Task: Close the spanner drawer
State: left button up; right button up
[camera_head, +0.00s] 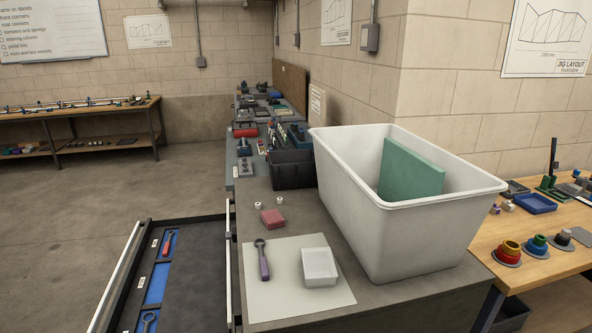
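An open drawer (195,278) stands out to the left from the grey bench, at the lower left of the picture. Its blue-lined strip holds a red-handled spanner (168,242) and a dark ring-ended spanner (149,320). A dark panel covers or fills the rest of its inside. A long pale bar (117,277) runs along its outer left edge. A second pale bar (228,262) runs along the bench side. The drawer's near end is cut off by the picture's bottom edge. Neither of my grippers is in view.
The grey bench top (385,300) carries a large white bin (425,235) with a green block (410,168), a purple-handled spanner (263,262) on a pale mat (265,300), a white tray (320,266) and a red block (272,219). Open floor (70,210) lies left of the drawer.

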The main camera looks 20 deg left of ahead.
aim_at(185, 290)
jog(key=k+j+u, duration=0.25)
jog(key=j, duration=1.25)
jog(key=j+u, duration=0.3)
jog(key=j, duration=1.2)
